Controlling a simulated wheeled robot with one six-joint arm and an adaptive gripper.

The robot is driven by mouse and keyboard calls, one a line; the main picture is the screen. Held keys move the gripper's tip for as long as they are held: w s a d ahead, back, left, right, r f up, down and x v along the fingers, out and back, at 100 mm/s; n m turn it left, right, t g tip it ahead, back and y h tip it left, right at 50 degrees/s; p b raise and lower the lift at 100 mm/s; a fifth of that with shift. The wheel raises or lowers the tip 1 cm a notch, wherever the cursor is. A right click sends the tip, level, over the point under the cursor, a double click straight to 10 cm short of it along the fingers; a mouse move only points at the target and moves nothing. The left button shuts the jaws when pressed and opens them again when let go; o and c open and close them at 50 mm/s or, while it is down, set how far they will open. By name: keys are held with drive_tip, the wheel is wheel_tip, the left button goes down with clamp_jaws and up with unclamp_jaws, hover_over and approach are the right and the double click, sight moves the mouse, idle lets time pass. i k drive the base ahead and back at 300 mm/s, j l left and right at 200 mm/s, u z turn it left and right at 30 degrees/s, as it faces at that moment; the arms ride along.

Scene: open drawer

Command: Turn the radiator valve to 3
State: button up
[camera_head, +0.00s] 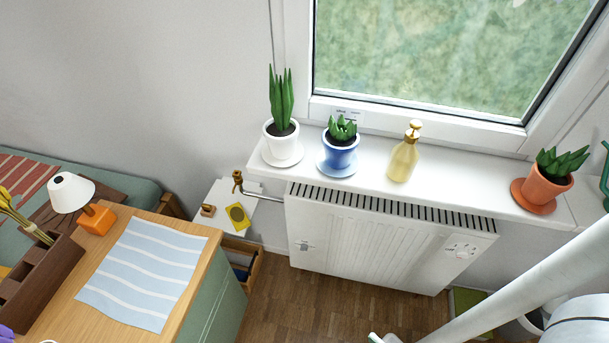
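The white radiator (365,235) hangs under the windowsill. A round white knob (462,249) sits on its front at the right, with small dark marks around it. The marks are too small to read, so I cannot tell its setting. A brass-coloured fitting (237,180) stands at the radiator's upper left, by a pipe (265,195) running to the radiator. I cannot tell which of the two is the valve.
The sill (440,188) holds a white potted plant (281,140), a blue pot (341,152), a golden bottle (403,158) and a terracotta pot (546,188). A wooden-topped desk (195,285) stands at lower left. Wooden floor (290,305) is clear before the radiator.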

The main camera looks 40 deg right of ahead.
sight(462, 252)
drive_tip(key=k+z, duration=0.25)
drive_tip(key=z, duration=0.2)
drive_tip(key=k+l+z, duration=0.15)
drive_tip(key=z, duration=0.25)
drive_tip(key=k+l+z, duration=0.25)
drive_tip(key=z, duration=0.2)
drive_tip(key=k+l+u, duration=0.1)
drive_tip(key=u, duration=0.2)
drive_tip(key=k+u, duration=0.15)
drive_tip(key=u, duration=0.2)
